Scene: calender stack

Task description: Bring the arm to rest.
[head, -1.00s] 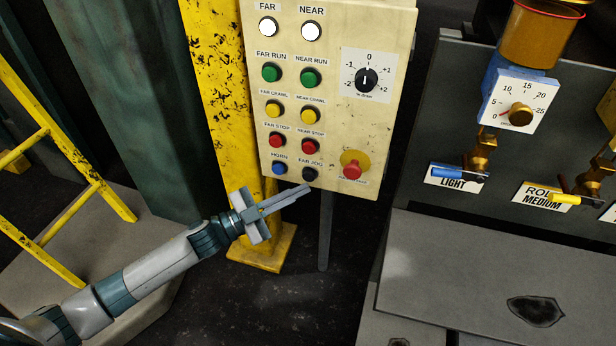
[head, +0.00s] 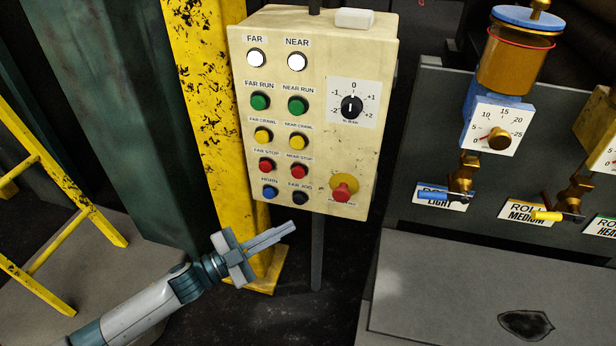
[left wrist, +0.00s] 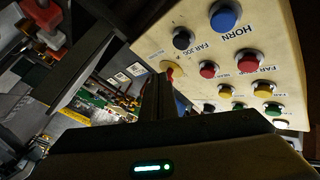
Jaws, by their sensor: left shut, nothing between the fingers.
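My left gripper (head: 290,229) is in the head view, low and left of centre, below the lower edge of the control panel. It is shut and empty, with its fingers pointing right and slightly up. The cream control panel (head: 312,170) carries white, green, yellow, red and blue buttons, a black dial (head: 351,107) and a red mushroom button (head: 342,192). The FAR JOG button (head: 300,198) is just above the fingertips, with a gap in the picture. In the left wrist view the panel's blue HORN button (left wrist: 224,16) shows tilted at the top. My right gripper is out of view.
A worn yellow post (head: 205,110) stands behind the panel at its left. A yellow ladder (head: 60,225) leans at far left. A grey machine (head: 400,240) with oil cups and blue and yellow levers stands at right. Dark floor is open below the panel.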

